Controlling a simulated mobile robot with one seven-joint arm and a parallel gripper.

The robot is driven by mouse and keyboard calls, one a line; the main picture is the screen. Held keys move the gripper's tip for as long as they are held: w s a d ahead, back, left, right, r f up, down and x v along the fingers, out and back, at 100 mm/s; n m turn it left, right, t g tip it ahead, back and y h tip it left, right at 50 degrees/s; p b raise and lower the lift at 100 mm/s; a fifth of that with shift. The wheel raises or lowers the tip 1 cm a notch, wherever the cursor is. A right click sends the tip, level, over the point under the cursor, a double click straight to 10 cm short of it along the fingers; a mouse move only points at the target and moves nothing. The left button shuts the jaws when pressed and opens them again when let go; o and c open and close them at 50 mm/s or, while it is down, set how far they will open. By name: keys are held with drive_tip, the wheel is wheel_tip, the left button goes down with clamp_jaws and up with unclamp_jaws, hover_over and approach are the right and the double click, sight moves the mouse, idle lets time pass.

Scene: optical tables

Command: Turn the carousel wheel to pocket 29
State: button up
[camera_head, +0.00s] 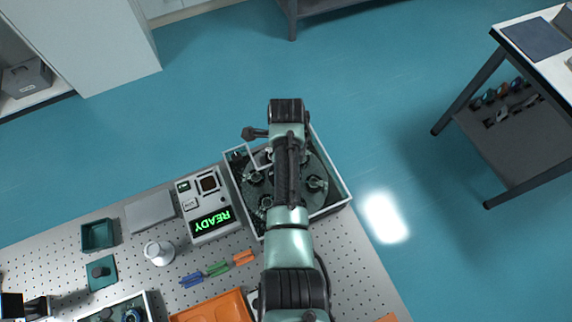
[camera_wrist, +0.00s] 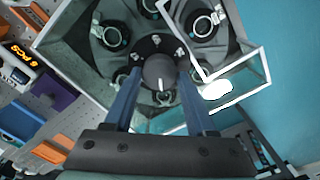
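The carousel wheel (camera_head: 318,166) is a dark grey disc with several round pockets, inside a box with pale edges at the table's far corner. In the wrist view the wheel (camera_wrist: 88,58) fills the upper middle. A grey round knob (camera_wrist: 160,72) with a white mark stands at its hub. My gripper (camera_wrist: 160,82) is open, its two blue fingers on the left and right of the knob, with gaps showing. Whether the fingertips are down at knob height I cannot tell. In the head view my arm hides the hub and the fingers. Pocket numbers are not readable.
A white instrument (camera_head: 203,205) with a green READY display stands left of the box. A pale-edged frame (camera_wrist: 232,68) rises at the box's right side. An orange tray (camera_head: 215,308), coloured clips (camera_head: 218,268) and a white round stand (camera_head: 159,252) lie nearby. Open floor lies beyond the table.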

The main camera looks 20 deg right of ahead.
drive_tip(key=o, duration=0.3)
wheel_tip(320, 180, up, 13)
drive_tip(key=b, duration=0.1)
drive_tip(key=shift+b, duration=0.3)
idle(0.6)
